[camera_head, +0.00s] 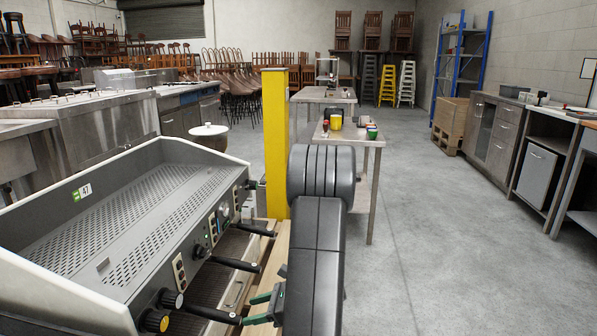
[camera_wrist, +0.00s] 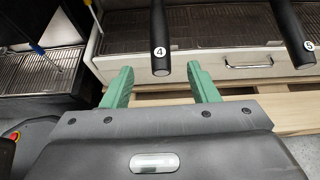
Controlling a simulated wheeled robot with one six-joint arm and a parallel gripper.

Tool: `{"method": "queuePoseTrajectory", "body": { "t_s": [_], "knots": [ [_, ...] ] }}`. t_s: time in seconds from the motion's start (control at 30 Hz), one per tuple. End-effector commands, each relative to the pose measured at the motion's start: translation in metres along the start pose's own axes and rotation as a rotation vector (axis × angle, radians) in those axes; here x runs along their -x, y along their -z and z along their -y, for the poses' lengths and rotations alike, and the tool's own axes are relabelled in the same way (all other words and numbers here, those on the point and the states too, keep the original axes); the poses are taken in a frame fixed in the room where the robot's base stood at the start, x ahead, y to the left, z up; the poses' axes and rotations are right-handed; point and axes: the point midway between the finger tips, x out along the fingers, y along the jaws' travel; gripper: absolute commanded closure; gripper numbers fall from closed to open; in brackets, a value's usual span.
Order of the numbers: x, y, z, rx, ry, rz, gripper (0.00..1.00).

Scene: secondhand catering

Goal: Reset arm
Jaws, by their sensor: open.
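My gripper (camera_wrist: 160,82) has two green fingers spread apart in the wrist view, with nothing held between them. A black handle marked 4 (camera_wrist: 159,45) hangs in line with the gap, its lower end just beyond the fingertips; I cannot tell if it lies between them. In the head view my gripper (camera_head: 262,308) is low at the front of a coffee machine (camera_head: 125,225), partly hidden by my own dark arm. The arm is bent downward beside the machine, not folded away.
Another black handle marked 5 (camera_wrist: 292,35) hangs to the right. A yellow post (camera_head: 275,140) stands behind my arm. A metal table (camera_head: 350,138) with small coloured items stands further back. Grey floor (camera_head: 450,240) is clear to the right, before cabinets (camera_head: 492,130).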

Motion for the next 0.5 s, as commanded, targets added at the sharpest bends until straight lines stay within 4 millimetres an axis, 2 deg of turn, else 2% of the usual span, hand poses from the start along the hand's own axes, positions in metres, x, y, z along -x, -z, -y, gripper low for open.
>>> {"method": "queuePoseTrajectory", "body": {
  "t_s": [0.03, 0.3, 0.5],
  "knots": [
    [-0.013, 0.003, -0.001, 0.001, -0.004, 0.0, 0.46],
    [-0.065, 0.003, -0.001, 0.002, -0.003, -0.001, 0.46],
    [-0.091, 0.002, -0.001, -0.002, 0.001, 0.0, 0.46]
  ]
}}
